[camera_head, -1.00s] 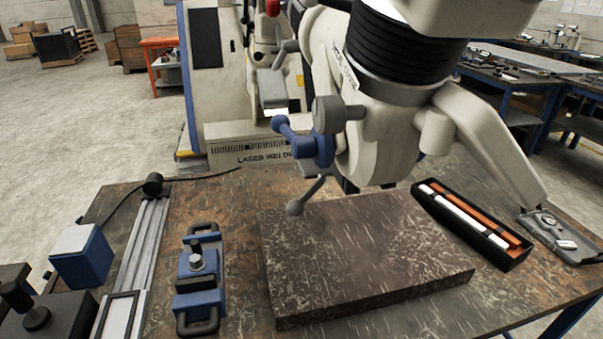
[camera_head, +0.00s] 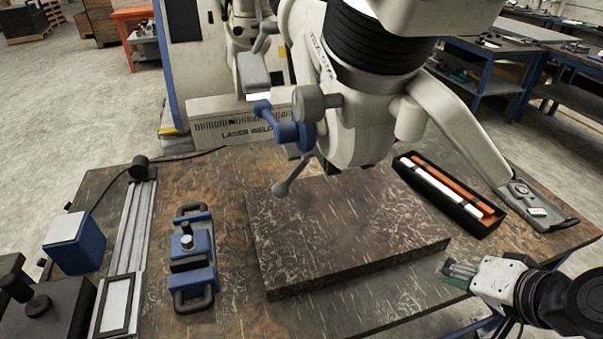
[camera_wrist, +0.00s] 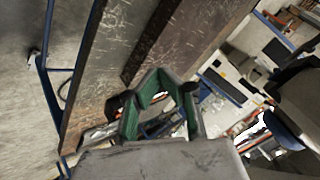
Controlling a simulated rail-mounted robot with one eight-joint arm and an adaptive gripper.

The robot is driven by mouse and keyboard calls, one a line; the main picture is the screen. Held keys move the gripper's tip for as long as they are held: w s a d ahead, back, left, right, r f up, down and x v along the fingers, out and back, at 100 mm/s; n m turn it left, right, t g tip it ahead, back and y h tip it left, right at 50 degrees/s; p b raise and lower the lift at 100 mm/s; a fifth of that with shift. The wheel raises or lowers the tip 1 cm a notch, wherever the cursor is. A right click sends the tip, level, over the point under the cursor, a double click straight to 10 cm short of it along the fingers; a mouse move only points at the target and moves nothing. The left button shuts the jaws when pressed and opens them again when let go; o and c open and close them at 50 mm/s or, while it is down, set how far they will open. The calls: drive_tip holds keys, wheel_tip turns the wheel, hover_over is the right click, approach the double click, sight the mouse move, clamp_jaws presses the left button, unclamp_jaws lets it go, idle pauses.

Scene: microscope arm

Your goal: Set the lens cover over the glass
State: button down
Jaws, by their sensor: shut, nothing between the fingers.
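A large pale microscope-like machine (camera_head: 362,125) with a black ribbed collar stands over the far side of the bench. Its pale side arm (camera_head: 460,125) slopes down to the right and ends in a flat grey metal piece (camera_head: 537,205) above the bench's right edge. I cannot tell for sure which part is the lens cover, and no glass is clearly visible. My gripper (camera_head: 458,271) is at the lower right, in front of the stone slab's right corner, empty and shut. In the wrist view its green-lined fingers (camera_wrist: 158,105) show with nothing held.
A thick dark stone slab (camera_head: 340,235) fills the middle of the bench (camera_head: 235,290). A black tray (camera_head: 450,192) with white and orange bars lies behind my gripper. A blue clamp (camera_head: 192,258) and a metal rail (camera_head: 128,235) are at the left. A blue-handled lever (camera_head: 283,125) juts from the machine.

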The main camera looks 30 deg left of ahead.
drive_tip(key=s+a+r+g+y+p, duration=0.25)
drive_tip(key=a+r+y, duration=0.25)
drive_tip(key=a, duration=0.5)
drive_tip(key=y+p, duration=0.2)
drive_tip(key=y, duration=0.2)
approach(289, 184)
drive_tip(key=shift+g, duration=0.25)
drive_tip(key=shift+x, duration=3.4)
drive_tip(key=shift+w+d, duration=0.1)
drive_tip(key=shift+m, duration=0.4)
